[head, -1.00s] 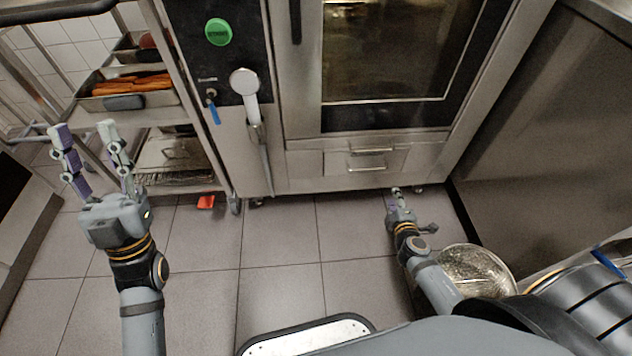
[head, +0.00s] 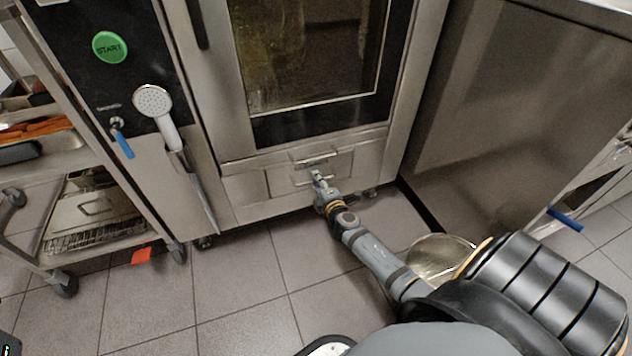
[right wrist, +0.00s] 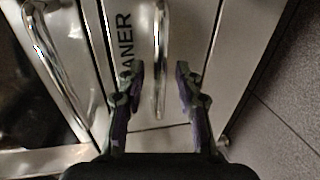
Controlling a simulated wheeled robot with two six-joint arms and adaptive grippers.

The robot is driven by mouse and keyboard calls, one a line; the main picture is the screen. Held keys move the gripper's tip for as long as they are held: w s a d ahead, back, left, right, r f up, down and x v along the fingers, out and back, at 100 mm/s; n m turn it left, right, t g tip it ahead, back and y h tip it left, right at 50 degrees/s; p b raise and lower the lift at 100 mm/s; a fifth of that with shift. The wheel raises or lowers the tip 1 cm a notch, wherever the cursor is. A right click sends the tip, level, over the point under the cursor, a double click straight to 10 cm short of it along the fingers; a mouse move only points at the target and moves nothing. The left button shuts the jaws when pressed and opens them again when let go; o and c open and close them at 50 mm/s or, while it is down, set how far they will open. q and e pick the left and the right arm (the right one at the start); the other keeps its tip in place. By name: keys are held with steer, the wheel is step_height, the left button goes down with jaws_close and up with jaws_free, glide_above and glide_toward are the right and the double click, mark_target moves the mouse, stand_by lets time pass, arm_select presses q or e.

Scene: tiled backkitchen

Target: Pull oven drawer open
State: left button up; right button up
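The oven drawer (head: 283,181) is a steel front low under the oven door, and it looks shut. It has a thin bar handle, with another bar above it. My right gripper (head: 317,175) is at the drawer front, over the lower bar. In the right wrist view, my right gripper (right wrist: 160,68) has its two fingers apart, one on each side of the chrome bar handle (right wrist: 161,45). A gap shows between each finger and the bar. My left gripper is out of view.
The oven's glass door (head: 315,60) is shut above the drawer. A hand shower (head: 155,103) hangs at the left, beside a steel rack (head: 110,165) with trays. A steel cabinet (head: 490,120) stands close at the right. A round metal pan (head: 440,258) is near my right arm.

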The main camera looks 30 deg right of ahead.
steer(key=shift+x, duration=0.8)
jaws_close()
